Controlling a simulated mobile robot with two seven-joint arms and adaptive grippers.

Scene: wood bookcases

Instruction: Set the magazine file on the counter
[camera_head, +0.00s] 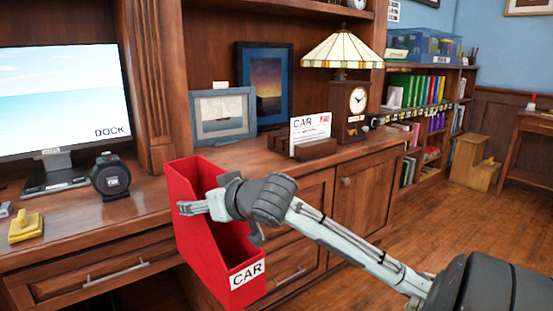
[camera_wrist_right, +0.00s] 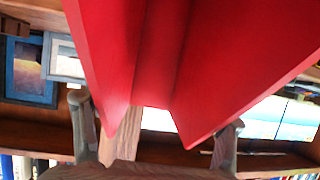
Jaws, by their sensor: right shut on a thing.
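The red magazine file (camera_head: 185,208) with a white "CAR" label is in the head view, tilted, in front of the wooden counter's (camera_head: 238,156) front edge and drawers. Its upper part overlaps the counter edge in the picture; I cannot tell whether they touch. My right gripper (camera_head: 215,208) is shut on the file. In the right wrist view the red file (camera_wrist_right: 190,60) fills the middle between the two fingers (camera_wrist_right: 157,130). My left gripper is not in view.
The counter holds a monitor (camera_head: 62,100), a black round device (camera_head: 111,176), a yellow object (camera_head: 26,227), picture frames (camera_head: 222,117), a card holder (camera_head: 301,146) and a clock lamp (camera_head: 350,105). Bare counter shows before the frames. A bookcase (camera_head: 430,105) stands right.

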